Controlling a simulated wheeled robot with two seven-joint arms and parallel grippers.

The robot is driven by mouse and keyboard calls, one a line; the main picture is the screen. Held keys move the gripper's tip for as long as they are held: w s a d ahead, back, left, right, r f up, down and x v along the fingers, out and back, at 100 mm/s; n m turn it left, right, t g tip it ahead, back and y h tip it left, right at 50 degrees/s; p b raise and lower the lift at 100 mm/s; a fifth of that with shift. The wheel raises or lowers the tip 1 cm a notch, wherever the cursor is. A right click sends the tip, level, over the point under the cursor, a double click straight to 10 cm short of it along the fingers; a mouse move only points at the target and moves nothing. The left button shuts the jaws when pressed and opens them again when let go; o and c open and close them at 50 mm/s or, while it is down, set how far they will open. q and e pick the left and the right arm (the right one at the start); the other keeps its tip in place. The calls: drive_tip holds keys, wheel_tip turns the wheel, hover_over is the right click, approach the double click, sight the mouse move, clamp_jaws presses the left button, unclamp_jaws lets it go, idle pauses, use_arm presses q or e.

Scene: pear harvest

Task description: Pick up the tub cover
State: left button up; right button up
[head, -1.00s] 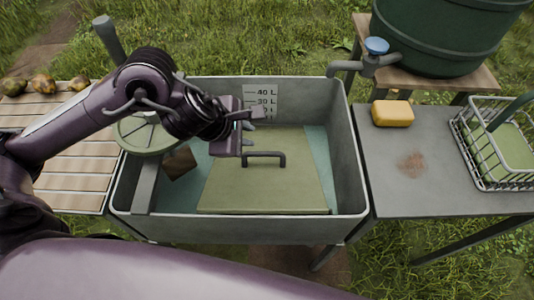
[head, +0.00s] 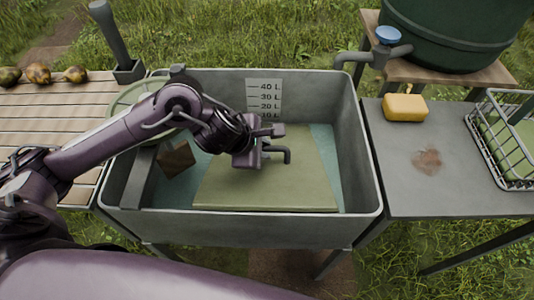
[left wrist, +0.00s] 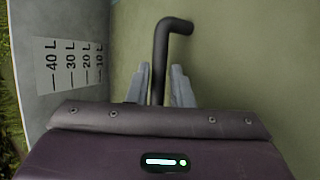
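The tub cover (head: 300,185) is a flat olive-green panel lying in the grey tub (head: 240,228), with a dark bent bar handle (head: 287,153) on top. My left gripper (head: 271,144) is over the cover at the left part of the handle. In the left wrist view the handle (left wrist: 163,48) runs between the two fingertips (left wrist: 160,78). The fingers are apart, with a narrow gap on each side of the bar, so the gripper looks open around it. Part of the handle is hidden by the gripper in the head view. My right gripper is not in view.
A brown block (head: 177,158) lies in the tub's left part. A volume scale (head: 264,98) is on the back wall. A yellow sponge (head: 404,107) and a wire basket (head: 510,165) stand on the right table (head: 400,190). Several pears (head: 38,74) lie on the left slatted table.

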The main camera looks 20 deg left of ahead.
use_arm(q)
drive_tip(key=shift+x, duration=0.95)
drive_tip(key=shift+r, duration=0.1)
drive_tip(key=shift+c, duration=0.3)
clamp_jaws()
drive_tip(key=shift+r, duration=0.1)
